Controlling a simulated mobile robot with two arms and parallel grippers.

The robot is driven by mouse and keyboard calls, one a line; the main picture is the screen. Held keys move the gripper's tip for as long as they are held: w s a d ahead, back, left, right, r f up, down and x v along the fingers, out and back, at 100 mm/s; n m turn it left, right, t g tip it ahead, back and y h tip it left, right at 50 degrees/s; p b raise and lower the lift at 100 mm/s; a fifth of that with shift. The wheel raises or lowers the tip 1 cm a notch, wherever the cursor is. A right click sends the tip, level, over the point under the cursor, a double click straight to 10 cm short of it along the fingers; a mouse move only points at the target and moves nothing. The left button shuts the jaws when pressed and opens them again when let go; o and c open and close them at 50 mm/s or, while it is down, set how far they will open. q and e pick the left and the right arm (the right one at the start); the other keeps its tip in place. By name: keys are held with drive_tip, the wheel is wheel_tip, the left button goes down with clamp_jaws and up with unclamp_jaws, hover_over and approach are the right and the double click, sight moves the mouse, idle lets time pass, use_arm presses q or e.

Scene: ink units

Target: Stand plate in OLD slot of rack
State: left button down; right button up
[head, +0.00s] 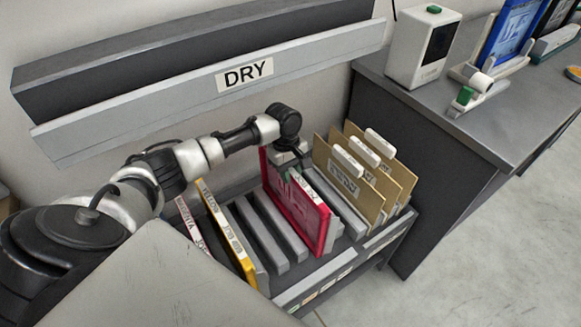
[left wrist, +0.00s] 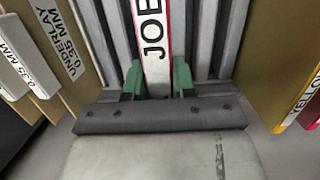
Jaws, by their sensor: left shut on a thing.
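A red-faced plate (head: 297,215) stands upright at the rack, between empty slots on its left and tan boards on its right. Its white top strip with black "JOB" lettering shows in the left wrist view (left wrist: 152,45). My left gripper (head: 296,172) comes from behind and above and is shut on the plate's top edge, its green fingers on both sides of the strip in the left wrist view (left wrist: 158,78). The dark rack (head: 290,296) has grey dividers and small front labels, too small to read. I cannot tell whether the plate's bottom touches the slot floor. My right gripper is out of view.
A yellow plate (head: 229,228) and a magenta-labelled plate (head: 190,222) stand in the left slots. Several tan underlay boards (head: 343,180) stand at the right. A shelf marked DRY (head: 245,75) hangs behind. A grey counter (head: 440,105) holds a white box (head: 420,48).

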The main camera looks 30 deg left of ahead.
use_arm(q)
wheel_tip(320, 180, down, 4)
drive_tip(key=shift+f+b, duration=0.1)
drive_tip(key=shift+b, duration=0.4)
drive_tip(key=shift+f, duration=0.35)
idle(0.5)
drive_tip(key=c, duration=0.8)
unclamp_jaws()
drive_tip(key=shift+c, duration=0.2)
drive_tip(key=r, duration=0.3)
drive_tip(key=a+r, duration=0.1)
drive_tip(key=r, duration=0.3)
drive_tip(key=a+r+p, duration=0.1)
drive_tip(key=r, duration=0.2)
drive_tip(key=shift+w+r, duration=0.3)
drive_tip(key=shift+w, duration=0.1)
